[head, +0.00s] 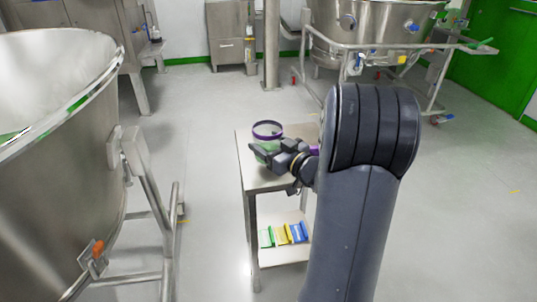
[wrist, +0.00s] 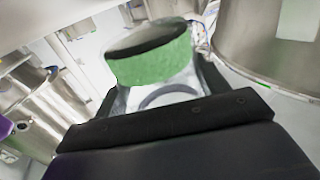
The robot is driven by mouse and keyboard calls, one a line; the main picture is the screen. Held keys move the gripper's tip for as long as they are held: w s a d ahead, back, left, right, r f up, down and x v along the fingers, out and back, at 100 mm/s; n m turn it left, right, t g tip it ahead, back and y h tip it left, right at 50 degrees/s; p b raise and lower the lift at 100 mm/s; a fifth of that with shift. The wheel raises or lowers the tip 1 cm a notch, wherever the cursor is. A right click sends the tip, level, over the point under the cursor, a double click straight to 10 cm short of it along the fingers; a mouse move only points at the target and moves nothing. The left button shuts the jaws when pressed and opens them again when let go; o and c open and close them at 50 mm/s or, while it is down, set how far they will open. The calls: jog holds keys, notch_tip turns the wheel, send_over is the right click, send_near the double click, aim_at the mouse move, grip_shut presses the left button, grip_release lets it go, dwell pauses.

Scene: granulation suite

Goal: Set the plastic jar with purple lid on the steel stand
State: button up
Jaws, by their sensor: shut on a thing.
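The plastic jar with a purple-rimmed lid (head: 267,130) is upright in the head view, with green showing lower down. My gripper (head: 265,150) is shut around its body, over the top of the steel stand (head: 262,182). I cannot tell whether the jar's base touches the top, since my gripper hides it. In the wrist view the jar (wrist: 155,65) is between my fingers, clear with a green band and a dark end. Its purple lid is not clear there.
Another purple thing (head: 314,150) shows partly behind my arm. Coloured boxes (head: 284,235) lie on the stand's lower shelf. A large steel vessel (head: 50,160) stands close on the left. Another framed vessel (head: 365,30) is at the back. The floor right of my arm is clear.

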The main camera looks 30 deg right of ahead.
jog(key=shift+f, duration=1.2)
jog(key=shift+f+b, duration=0.2)
jog(key=shift+b, duration=0.2)
jog(key=o, duration=1)
jog(key=shift+o, duration=0.2)
jog(key=shift+r, duration=0.2)
jog(key=shift+s+d+p, duration=0.1)
jog(key=shift+s+p, duration=0.15)
jog(key=shift+p, duration=0.05)
jog(key=p+v, duration=0.2)
jog(key=v, duration=0.9)
jog(key=shift+s, duration=0.3)
